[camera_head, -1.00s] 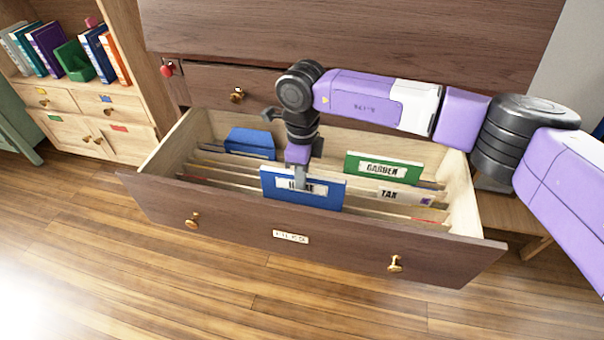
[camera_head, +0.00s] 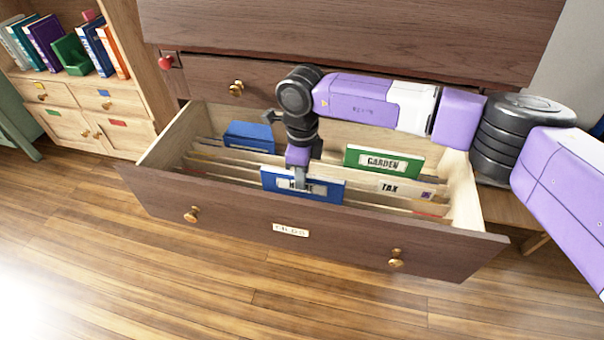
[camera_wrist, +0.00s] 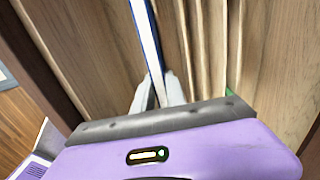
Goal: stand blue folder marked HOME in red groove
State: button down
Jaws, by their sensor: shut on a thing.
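The blue folder marked HOME (camera_head: 325,187) is upright in the front part of the open drawer, partly sunk below the front panel's top edge. Its label is partly covered by my gripper (camera_head: 300,184), which is shut on its top edge from above. In the wrist view the folder (camera_wrist: 147,40) runs as a thin blue and white edge between the fingertips of my gripper (camera_wrist: 159,92). A small red mark shows near the drawer's front right. I cannot tell whether the folder's bottom sits in the red groove, as the drawer front hides it.
The drawer (camera_head: 210,198) holds wooden dividers, a green GARDEN folder (camera_head: 384,161), a TAX folder (camera_head: 400,188) and a plain blue folder (camera_head: 248,135) at the back left. A bookshelf (camera_head: 130,95) stands at the left. The floor in front is clear.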

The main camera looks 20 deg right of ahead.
jog(key=shift+f, duration=0.15)
jog(key=c, duration=1.3)
grip_release()
jog(key=shift+r+p, duration=3.7)
jog(key=shift+r, duration=0.85)
